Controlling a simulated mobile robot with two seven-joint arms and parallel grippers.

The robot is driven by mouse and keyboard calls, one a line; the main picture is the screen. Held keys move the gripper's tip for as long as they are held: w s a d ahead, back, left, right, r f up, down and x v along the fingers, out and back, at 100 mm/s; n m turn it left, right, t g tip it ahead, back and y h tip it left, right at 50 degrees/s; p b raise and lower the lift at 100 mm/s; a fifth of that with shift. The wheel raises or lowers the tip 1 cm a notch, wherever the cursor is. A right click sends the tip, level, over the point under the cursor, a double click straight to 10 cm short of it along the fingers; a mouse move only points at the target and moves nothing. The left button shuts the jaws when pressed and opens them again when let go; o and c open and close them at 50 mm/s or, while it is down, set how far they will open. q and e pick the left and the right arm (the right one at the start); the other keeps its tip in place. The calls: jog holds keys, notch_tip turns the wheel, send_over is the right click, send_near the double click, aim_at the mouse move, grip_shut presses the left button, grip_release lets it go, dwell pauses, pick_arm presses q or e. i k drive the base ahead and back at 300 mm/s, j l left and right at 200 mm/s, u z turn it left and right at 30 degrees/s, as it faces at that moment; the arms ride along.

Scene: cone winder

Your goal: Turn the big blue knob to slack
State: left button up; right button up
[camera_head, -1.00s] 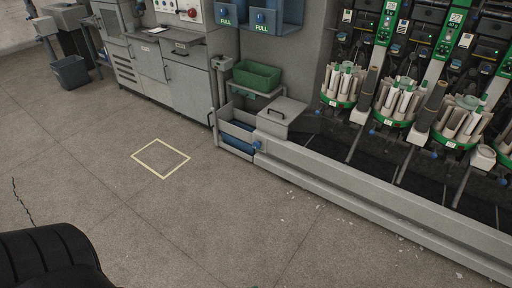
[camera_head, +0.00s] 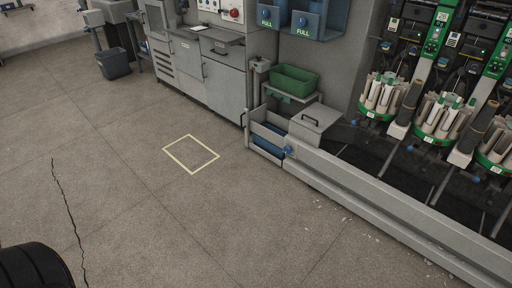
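A blue knob (camera_head: 289,151) sits at the near end of the long grey machine rail, beside the low grey bin. It is small in the view, and its setting and any marking cannot be read. Smaller blue round parts also show on the two blue boxes marked FULL (camera_head: 302,21). I cannot tell from size alone which is the big knob. Neither of my grippers is in view.
The long grey rail (camera_head: 390,212) runs to the lower right in front of the winding units (camera_head: 440,118). A green crate (camera_head: 293,80) and grey cabinets (camera_head: 207,70) stand behind. The floor around the yellow square (camera_head: 191,153) is clear.

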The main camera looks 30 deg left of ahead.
aim_at(287, 149)
jog(key=i+j+u, duration=0.25)
jog(key=i+u, duration=0.2)
jog(key=i+j+u, duration=0.1)
jog(key=i+u, duration=0.5)
jog(key=i, duration=0.55)
jog(key=i+l+u, duration=0.1)
jog(key=i, duration=0.6)
